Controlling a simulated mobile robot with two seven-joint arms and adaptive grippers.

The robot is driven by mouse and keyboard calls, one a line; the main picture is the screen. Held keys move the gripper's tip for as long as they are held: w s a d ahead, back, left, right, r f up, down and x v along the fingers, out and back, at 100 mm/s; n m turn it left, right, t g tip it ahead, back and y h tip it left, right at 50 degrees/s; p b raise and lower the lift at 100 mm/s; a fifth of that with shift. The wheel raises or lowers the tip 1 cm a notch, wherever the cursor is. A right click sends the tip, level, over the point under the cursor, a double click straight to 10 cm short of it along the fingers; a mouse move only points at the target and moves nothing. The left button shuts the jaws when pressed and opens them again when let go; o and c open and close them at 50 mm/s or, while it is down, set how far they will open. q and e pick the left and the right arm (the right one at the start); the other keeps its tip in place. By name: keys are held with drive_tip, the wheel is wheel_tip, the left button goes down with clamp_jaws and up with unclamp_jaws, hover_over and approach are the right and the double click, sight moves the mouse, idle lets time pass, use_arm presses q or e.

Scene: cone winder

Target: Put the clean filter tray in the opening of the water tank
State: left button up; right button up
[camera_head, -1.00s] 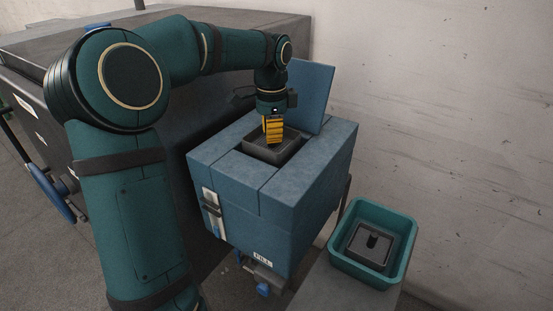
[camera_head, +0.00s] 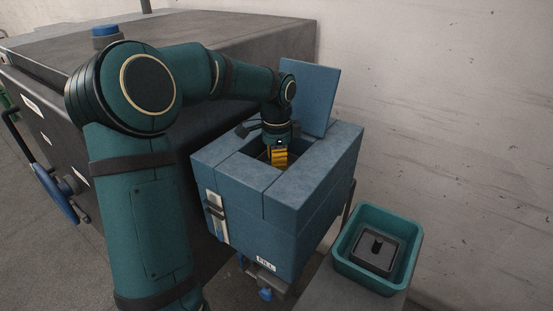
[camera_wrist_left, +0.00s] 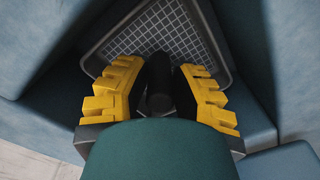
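The blue water tank (camera_head: 240,205) stands in the middle of the head view, its square top opening uncovered and its lid (camera_head: 309,97) raised at the back. My left gripper (camera_head: 279,157) reaches down into the opening. In the left wrist view its yellow fingers (camera_wrist_left: 160,95) are closed around a dark upright handle (camera_wrist_left: 160,88) of a filter tray (camera_wrist_left: 155,30) with a pale grid floor. The tray lies between blue tank walls, looking slightly turned to them. In the head view it is hidden inside the tank; whether it is seated cannot be told. My right gripper is not in view.
A teal bin (camera_head: 345,265) stands on a grey surface right of the tank, with another dark filter tray (camera_head: 376,256) inside. A large dark machine (camera_head: 225,45) is behind and left. A pale wall (camera_head: 450,110) bounds the right.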

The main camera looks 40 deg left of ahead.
use_arm(q)
drive_tip(key=shift+o, duration=1.1)
wheel_tip(320, 180, up, 12)
drive_tip(key=shift+r+p, duration=0.15)
drive_tip(key=shift+p, duration=0.7)
